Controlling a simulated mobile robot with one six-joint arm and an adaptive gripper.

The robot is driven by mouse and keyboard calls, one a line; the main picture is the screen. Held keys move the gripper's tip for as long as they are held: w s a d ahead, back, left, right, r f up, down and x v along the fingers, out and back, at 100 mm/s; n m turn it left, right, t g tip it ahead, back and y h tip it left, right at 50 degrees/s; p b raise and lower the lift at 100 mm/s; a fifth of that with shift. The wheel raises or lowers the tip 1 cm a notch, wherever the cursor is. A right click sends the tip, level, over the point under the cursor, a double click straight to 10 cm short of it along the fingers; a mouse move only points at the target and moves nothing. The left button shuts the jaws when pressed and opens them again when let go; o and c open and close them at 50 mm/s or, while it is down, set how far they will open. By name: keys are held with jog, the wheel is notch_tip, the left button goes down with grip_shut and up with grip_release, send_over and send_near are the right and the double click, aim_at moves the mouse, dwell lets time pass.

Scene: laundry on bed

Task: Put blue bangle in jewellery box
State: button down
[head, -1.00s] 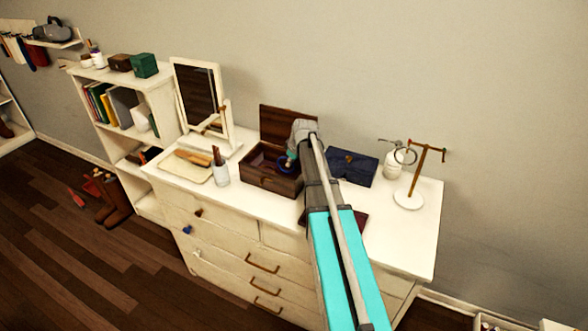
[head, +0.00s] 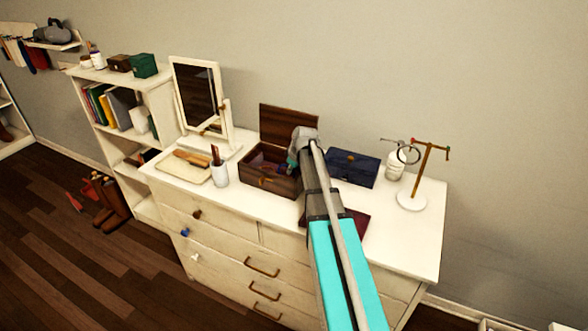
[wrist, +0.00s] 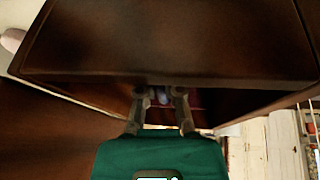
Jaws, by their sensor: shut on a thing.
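The jewellery box (head: 284,187) is brown wood and stands open on the white dresser, its lid (head: 287,124) raised at the back. My gripper (head: 292,162) is reaching down into the right part of the box. In the wrist view my gripper (wrist: 161,96) has its two fingers close together on a small blue piece, the blue bangle (wrist: 162,97), inside dark wooden walls. Most of the bangle is hidden by the fingers and the box. In the head view the bangle does not show clearly. I cannot tell whether it touches the box floor.
A closed dark blue box (head: 352,168) stands just right of the jewellery box. Further right are a white jar (head: 394,167) and a jewellery stand (head: 411,201) with hoops. A cup (head: 219,175), a tray (head: 181,168) and a mirror (head: 198,97) are at left.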

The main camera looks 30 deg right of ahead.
jog(key=c, duration=0.8)
grip_release()
jog(key=shift+r, duration=0.15)
jog(key=p+v, duration=1.1)
jog(key=v, duration=0.1)
dwell(0.5)
jog(key=s+a+m+g, duration=0.1)
jog(key=s+a+m, duration=0.1)
jog(key=s+a, duration=0.4)
jog(key=s+a+f+m+g, duration=0.1)
jog(key=s+a+m+g, duration=0.1)
jog(key=s+a, duration=0.5)
jog(key=s+a+m+g+h, duration=0.1)
jog(key=s+a+m, duration=0.1)
jog(key=s+a, duration=0.5)
jog(key=shift+s+a+f+g, duration=0.1)
jog(key=shift+a+f+g, duration=0.05)
jog(key=shift+a, duration=0.9)
jog(key=shift+s+a+f+g, duration=0.1)
jog(key=shift+a+f+g, duration=0.05)
jog(key=shift+a, duration=0.9)
